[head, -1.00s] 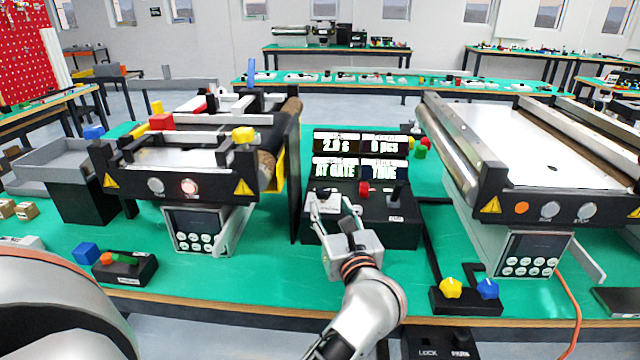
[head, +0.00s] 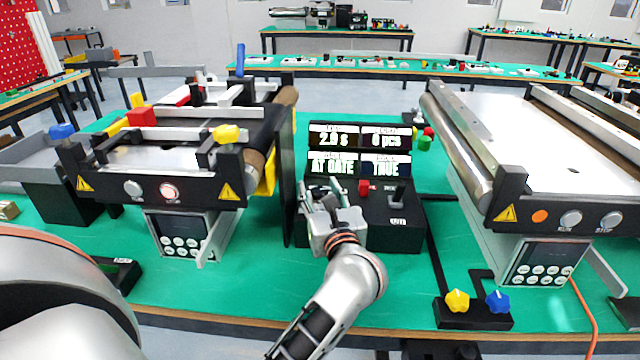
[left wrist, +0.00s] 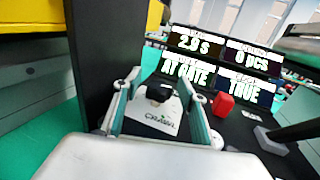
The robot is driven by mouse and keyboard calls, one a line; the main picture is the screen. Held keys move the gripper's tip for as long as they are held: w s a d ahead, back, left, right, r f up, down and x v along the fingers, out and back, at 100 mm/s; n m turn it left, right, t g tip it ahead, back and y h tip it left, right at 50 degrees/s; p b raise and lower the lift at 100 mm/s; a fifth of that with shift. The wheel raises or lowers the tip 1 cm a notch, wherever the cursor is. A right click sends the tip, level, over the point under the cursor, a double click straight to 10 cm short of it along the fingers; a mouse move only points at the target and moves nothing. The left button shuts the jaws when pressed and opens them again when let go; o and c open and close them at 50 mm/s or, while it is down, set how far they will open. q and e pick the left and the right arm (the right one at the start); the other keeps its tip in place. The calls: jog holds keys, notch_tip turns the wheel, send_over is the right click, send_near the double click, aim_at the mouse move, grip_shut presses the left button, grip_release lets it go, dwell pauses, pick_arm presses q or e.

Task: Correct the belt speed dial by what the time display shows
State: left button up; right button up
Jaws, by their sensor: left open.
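The time display (head: 333,141) on the black console (head: 402,236) reads 2.0 s; it also shows in the left wrist view (left wrist: 194,42). Other panels read 0 pcs, AT GATE and TRUE. My left gripper (head: 322,190) is open at the console's left front. In the left wrist view its fingers (left wrist: 160,92) stand on either side of a small black knob (left wrist: 160,93) on a white plate marked CRAWL (left wrist: 160,120). Contact with the knob cannot be told. Other knobs, yellow (head: 457,300) and blue (head: 497,301), sit on a black box at front right. My right gripper is not in view.
Conveyors stand left (head: 150,160) and right (head: 530,140). Green tabletop (head: 250,285) is clear in front.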

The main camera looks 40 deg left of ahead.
pick_arm(q)
jog(key=shift+a, duration=0.1)
jog(key=shift+s, duration=0.1)
jog(key=c, duration=1.1)
jog(key=shift+c, duration=0.2)
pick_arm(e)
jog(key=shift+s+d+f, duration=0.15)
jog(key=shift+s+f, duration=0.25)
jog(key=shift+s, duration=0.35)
